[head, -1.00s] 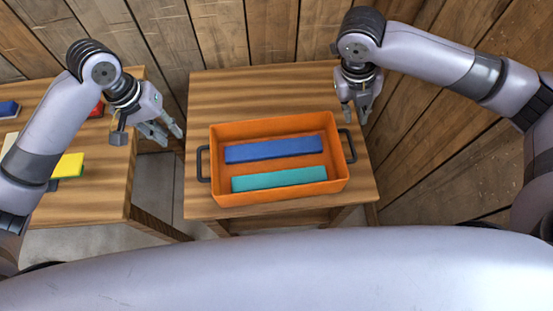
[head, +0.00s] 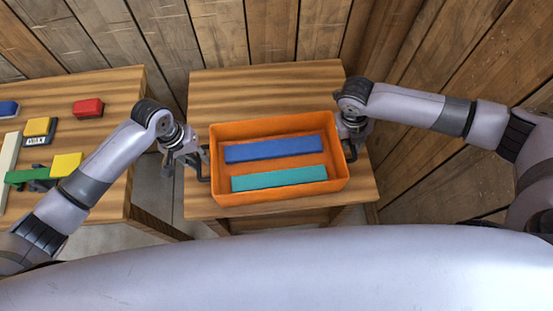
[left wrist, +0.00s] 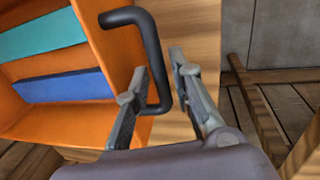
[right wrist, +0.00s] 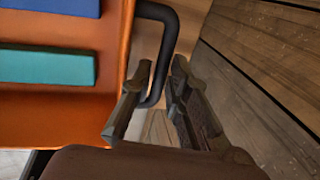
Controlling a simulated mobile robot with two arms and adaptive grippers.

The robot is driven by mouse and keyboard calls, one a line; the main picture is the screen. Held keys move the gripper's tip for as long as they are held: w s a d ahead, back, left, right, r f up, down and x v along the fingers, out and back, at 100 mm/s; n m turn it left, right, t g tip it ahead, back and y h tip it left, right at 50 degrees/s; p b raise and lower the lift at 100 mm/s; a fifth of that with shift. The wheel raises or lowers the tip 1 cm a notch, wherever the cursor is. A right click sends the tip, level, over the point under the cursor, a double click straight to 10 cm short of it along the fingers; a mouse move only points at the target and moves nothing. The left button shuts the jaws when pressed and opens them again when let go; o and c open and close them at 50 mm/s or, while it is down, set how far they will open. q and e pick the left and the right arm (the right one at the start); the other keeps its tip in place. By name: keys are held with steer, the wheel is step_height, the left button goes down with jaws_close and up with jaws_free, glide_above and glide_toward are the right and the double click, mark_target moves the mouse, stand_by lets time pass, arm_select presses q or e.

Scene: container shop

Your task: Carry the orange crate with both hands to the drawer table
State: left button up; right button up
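The orange crate (head: 283,196) stands on a small wooden table (head: 260,90). It holds a blue bar (head: 273,149) and a teal bar (head: 279,178). My left gripper (head: 203,163) is at the crate's left handle. In the left wrist view the black handle (left wrist: 152,50) passes between the open fingers (left wrist: 159,65). My right gripper (head: 353,140) is at the right handle, which it mostly hides in the head view. In the right wrist view that handle (right wrist: 170,35) runs between the open fingers (right wrist: 163,66). I cannot tell which table is the drawer table.
A second wooden table (head: 110,165) stands at the left, with a gap between the tables. It holds a red block (head: 88,108), yellow blocks, a green piece and others. Plank walls (head: 270,30) close off the back and right side.

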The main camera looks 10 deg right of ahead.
arm_select(q)
steer(key=shift+d+f, duration=0.1)
steer(key=shift+f, duration=0.25)
arm_select(e)
steer(key=shift+d+f, duration=0.1)
steer(key=shift+f, duration=0.25)
arm_select(q)
steer(key=c, duration=0.4)
arm_select(e)
jaws_close()
arm_select(q)
jaws_close()
steer(key=shift+r, duration=0.1)
arm_select(e)
steer(key=shift+r, duration=0.1)
